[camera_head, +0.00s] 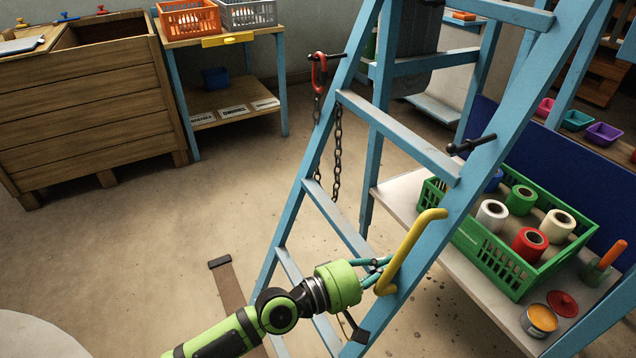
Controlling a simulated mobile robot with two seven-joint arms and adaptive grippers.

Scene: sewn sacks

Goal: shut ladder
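A light-blue stepladder (400,137) stands open on the floor, with its front and rear frames spread apart. A yellow handle (412,245) is fixed to its near right rail. My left gripper (382,268) is at the lower part of this handle, with its teal fingers reaching it. The fingertips are partly hidden, so I cannot tell whether they are closed on it. A red hook (319,72) with a dark chain (337,150) hangs at the left rail. A black pin (471,144) sticks out of the right rail. My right gripper is not in view.
A low shelf at right bears a green crate (487,262) with several tape rolls, and an orange tin (541,319). A wooden chest (85,110) and a small table (186,100) stand at back left. A brown strip (228,290) lies on the floor. Floor left of the ladder is mostly clear.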

